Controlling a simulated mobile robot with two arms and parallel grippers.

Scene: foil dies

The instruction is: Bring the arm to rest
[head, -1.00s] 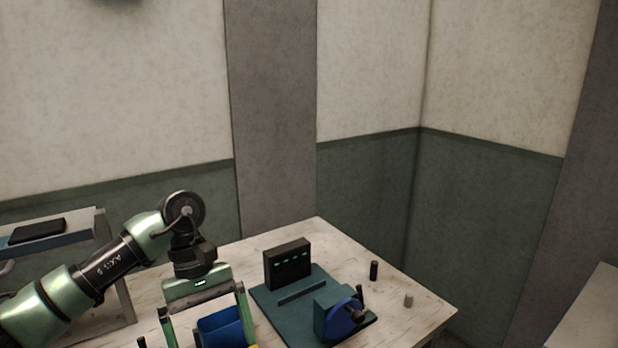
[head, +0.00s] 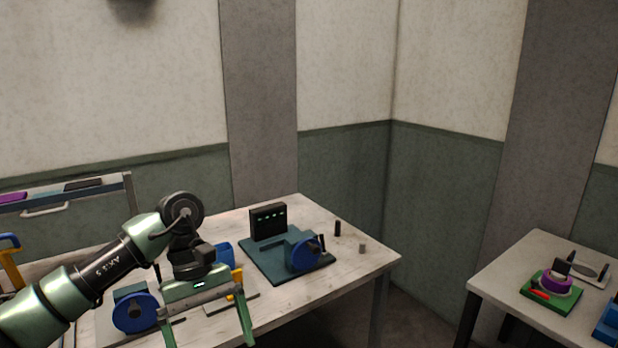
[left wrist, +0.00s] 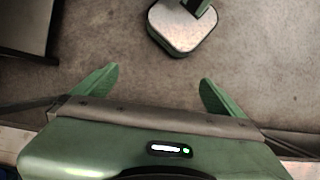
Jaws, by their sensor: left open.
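My left gripper (head: 208,334) hangs in front of the wooden table at the lower left of the head view, its green fingers spread wide. In the left wrist view the open gripper (left wrist: 159,77) has nothing between its fingers, with bare floor beyond them. The left arm is bent, its elbow raised and the wrist pointing down. My right gripper is not in view.
The wooden table (head: 350,262) bears a teal fixture (head: 262,262) with a blue wheel (head: 303,253), a dark display box (head: 268,221) and another blue wheel (head: 136,313). A second table (head: 497,275) stands at right. Floor between them is clear.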

